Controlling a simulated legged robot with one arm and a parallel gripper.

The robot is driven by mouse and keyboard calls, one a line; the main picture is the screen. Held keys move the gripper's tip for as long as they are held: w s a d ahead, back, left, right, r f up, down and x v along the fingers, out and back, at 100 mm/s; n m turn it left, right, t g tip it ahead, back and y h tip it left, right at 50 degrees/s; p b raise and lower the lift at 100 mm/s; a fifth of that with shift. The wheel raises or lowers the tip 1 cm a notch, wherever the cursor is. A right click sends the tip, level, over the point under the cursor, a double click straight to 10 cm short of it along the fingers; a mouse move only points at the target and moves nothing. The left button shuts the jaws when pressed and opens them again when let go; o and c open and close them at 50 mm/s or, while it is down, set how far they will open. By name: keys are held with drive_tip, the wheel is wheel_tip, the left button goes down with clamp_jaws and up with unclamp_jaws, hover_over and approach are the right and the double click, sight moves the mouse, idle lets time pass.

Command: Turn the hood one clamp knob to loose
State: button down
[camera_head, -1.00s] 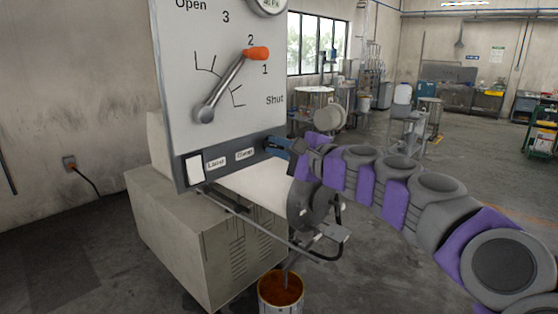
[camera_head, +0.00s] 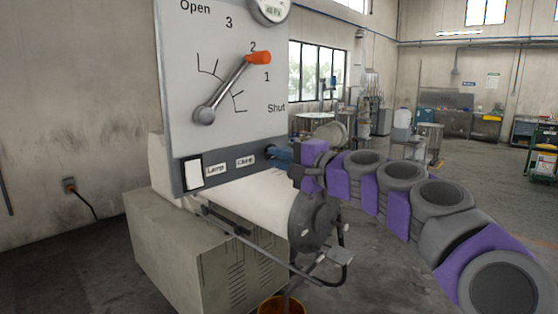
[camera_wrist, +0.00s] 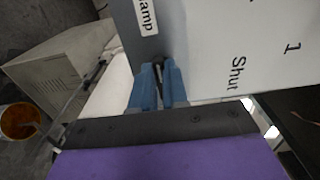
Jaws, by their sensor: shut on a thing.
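The clamp knob (camera_wrist: 157,70) is a small dark part on the grey lower strip of the panel, right of the label reading Clamp (camera_head: 245,161). My gripper (camera_head: 270,152) reaches it from the right with its blue fingers. In the wrist view my gripper (camera_wrist: 158,80) is shut on the knob, with a blue finger on each side. The fingers hide most of the knob, so its loose or tight setting cannot be read.
Above is a white panel (camera_head: 180,100) with an orange-tipped lever (camera_head: 258,58) between 1 and 2. A white rocker (camera_head: 193,174) is at left. Below are a pale drum (camera_head: 250,195), a grey cabinet (camera_head: 175,240) and a bucket (camera_head: 283,305). Open floor lies right.

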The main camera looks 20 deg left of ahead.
drive_tip(key=shift+a+f, duration=0.15)
drive_tip(key=shift+f, duration=0.25)
drive_tip(key=c, duration=1.5)
unclamp_jaws()
drive_tip(key=shift+c, duration=0.2)
drive_tip(key=o, duration=0.4)
drive_tip(key=shift+r, duration=0.2)
drive_tip(key=p+v, duration=0.1)
drive_tip(key=v, duration=1.6)
drive_tip(key=shift+d+p, duration=0.3)
drive_tip(key=shift+d, duration=0.05)
drive_tip(key=shift+s+a, duration=0.1)
